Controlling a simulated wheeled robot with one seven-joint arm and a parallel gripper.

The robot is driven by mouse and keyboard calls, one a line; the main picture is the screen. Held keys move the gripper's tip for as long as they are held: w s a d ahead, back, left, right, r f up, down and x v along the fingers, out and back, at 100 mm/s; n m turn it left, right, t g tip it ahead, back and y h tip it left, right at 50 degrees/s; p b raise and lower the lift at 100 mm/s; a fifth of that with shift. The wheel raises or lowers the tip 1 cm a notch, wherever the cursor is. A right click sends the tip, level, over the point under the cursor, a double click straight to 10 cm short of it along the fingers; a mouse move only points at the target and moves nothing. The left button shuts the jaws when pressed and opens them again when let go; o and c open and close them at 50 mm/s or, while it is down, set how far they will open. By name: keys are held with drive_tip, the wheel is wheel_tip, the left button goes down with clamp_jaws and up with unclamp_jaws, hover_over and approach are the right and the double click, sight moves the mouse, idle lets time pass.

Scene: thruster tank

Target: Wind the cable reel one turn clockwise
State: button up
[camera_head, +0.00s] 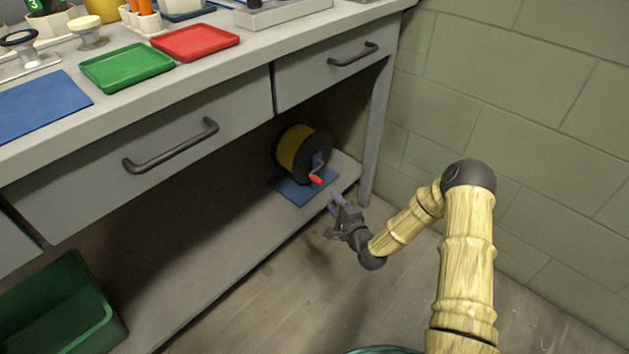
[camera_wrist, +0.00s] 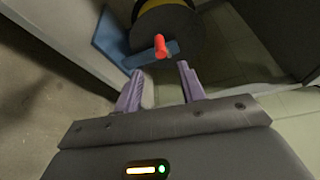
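The cable reel (camera_head: 297,150) has black flanges and a yellow winding. It stands on a blue base plate (camera_head: 302,190) on the low shelf under the workbench. Its crank ends in a red handle (camera_head: 316,180) on the side facing me. My gripper (camera_head: 337,203) is just in front of the shelf edge, short of the handle. In the wrist view the reel (camera_wrist: 168,25) is at the top, with the red handle (camera_wrist: 160,47) ahead of and between my purple fingertips. The fingers (camera_wrist: 159,80) are apart with nothing between them.
The shelf (camera_head: 215,235) is bare left of the reel. A bench leg (camera_head: 377,130) and a block wall (camera_head: 500,70) stand to the right. Drawers with dark handles (camera_head: 170,146) are above. A green bin (camera_head: 60,305) is at lower left. Trays lie on the bench top.

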sight(316, 177)
drive_tip(key=b+x, duration=0.5)
drive_tip(key=x, duration=0.8)
drive_tip(key=shift+r+b, duration=0.1)
drive_tip(key=shift+b, duration=0.25)
clamp_jaws()
